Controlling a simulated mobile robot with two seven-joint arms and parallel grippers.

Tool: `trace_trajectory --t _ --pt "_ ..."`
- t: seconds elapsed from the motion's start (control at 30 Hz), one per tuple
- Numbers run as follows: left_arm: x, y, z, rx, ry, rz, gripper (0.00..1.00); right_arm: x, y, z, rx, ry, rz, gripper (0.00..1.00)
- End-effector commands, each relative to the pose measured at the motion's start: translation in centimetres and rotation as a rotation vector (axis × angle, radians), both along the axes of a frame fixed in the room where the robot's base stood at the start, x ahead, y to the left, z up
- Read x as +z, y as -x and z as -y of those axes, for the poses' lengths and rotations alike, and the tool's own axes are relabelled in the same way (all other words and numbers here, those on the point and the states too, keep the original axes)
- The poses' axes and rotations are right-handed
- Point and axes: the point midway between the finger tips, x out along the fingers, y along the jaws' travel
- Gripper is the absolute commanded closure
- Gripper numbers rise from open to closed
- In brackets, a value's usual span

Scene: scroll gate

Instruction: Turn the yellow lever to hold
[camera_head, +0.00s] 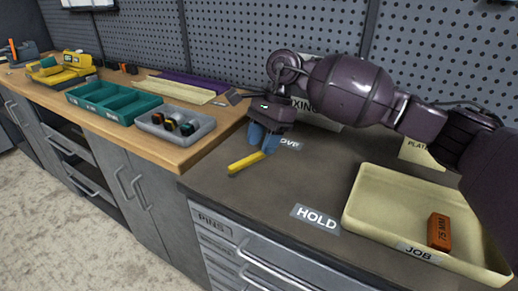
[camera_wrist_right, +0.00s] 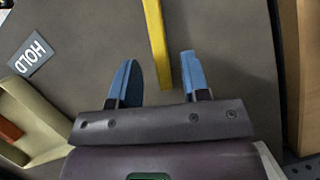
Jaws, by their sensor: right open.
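The yellow lever (camera_head: 246,162) lies over the dark worktop, its free end pointing to the front left, towards the wooden bench. My right gripper (camera_head: 263,138) is over its back end, with blue fingers pointing down. In the right wrist view the lever (camera_wrist_right: 157,45) runs between the open fingers (camera_wrist_right: 158,80), closer to one of them, and I see no clear grip on it. The HOLD label (camera_head: 317,217) is on the worktop's front part; it also shows in the right wrist view (camera_wrist_right: 31,56). Another label (camera_head: 289,144), partly hidden, ends in "OVE". My left gripper is out of view.
A cream JOB tray (camera_head: 362,215) with an orange block (camera_head: 438,231) stands at the right. A grey tray (camera_head: 160,128) and a teal tray (camera_head: 88,99) sit on the wooden bench. A pegboard wall (camera_head: 230,40) closes the back. Worktop around the HOLD label is clear.

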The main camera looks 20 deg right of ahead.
Motion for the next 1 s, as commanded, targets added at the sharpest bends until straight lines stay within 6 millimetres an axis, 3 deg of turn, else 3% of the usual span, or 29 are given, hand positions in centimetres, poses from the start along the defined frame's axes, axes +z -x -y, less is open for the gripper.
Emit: trace_trajectory --t 0.2,0.57,0.83,1.0 --pt "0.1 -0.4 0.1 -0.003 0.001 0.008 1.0 -1.8 0.3 -0.7 0.001 0.0 0.0 0.57" --pt "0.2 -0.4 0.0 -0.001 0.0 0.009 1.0 -2.0 0.4 -0.8 0.001 0.001 0.001 0.57" --pt "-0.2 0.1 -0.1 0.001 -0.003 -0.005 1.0 -2.0 0.4 -0.8 0.001 0.001 0.001 0.99" --pt "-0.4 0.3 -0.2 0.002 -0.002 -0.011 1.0 -2.1 0.4 -0.8 0.001 0.001 0.001 1.0"
